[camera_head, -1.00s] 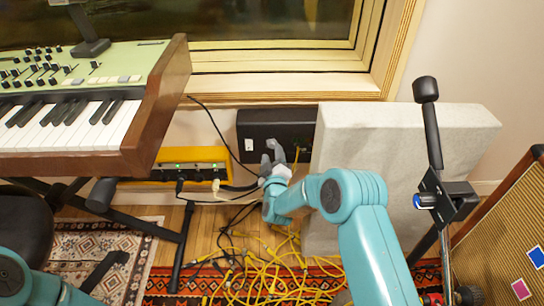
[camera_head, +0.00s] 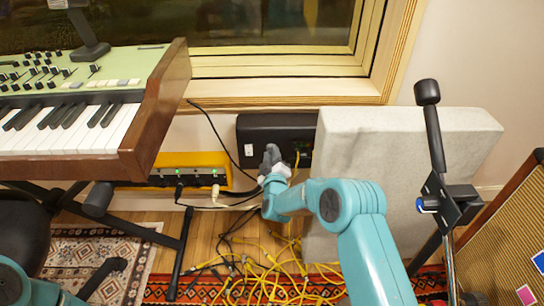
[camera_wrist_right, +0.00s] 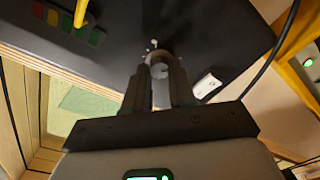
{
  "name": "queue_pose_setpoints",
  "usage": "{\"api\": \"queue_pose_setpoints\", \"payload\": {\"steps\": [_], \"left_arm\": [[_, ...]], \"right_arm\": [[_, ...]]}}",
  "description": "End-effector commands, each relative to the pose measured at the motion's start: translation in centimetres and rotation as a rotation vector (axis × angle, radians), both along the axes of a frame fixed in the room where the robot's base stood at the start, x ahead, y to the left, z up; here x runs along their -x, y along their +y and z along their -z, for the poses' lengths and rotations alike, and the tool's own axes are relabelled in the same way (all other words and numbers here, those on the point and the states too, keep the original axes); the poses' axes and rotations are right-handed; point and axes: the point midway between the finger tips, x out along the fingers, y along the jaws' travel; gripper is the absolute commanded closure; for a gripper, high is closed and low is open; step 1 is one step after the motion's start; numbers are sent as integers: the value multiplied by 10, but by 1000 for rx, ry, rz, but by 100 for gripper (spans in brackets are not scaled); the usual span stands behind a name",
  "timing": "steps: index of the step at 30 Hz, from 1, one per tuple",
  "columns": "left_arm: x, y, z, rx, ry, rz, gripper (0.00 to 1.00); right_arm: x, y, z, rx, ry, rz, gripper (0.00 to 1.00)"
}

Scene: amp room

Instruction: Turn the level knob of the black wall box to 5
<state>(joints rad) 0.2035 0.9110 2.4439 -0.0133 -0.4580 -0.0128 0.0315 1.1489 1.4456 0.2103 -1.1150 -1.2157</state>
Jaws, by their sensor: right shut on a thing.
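The black wall box (camera_head: 272,125) is mounted low on the wall under the window. Its level knob (camera_wrist_right: 159,66) is a small grey round knob, seen in the right wrist view between my right fingertips. White marks show on the panel just beyond it. I cannot read the knob's setting. My right gripper (camera_head: 271,157) is at the front of the box and hides the knob in the head view; in the wrist view the gripper (camera_wrist_right: 157,75) is shut on it.
A white rocker switch (camera_wrist_right: 207,85) sits beside the knob. Yellow cables (camera_head: 285,270) lie on the floor and one runs up to the box. A grey panel (camera_head: 400,150) stands close on the right. A yellow unit (camera_head: 190,160) and keyboard (camera_head: 80,125) are left.

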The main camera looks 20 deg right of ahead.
Motion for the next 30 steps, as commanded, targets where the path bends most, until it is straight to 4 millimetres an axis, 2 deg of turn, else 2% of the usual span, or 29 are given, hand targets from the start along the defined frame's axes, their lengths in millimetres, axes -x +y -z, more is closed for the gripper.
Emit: {"api": "queue_pose_setpoints", "payload": {"steps": [11, 30], "left_arm": [[0, 0, 0, 0, 0, 0, 100], [0, 0, 0, 0, 0, 0, 100]], "right_arm": [[0, 0, 2, -209, -59, 0, 100], [1, 0, 3, -793, -225, 1, 100]]}}
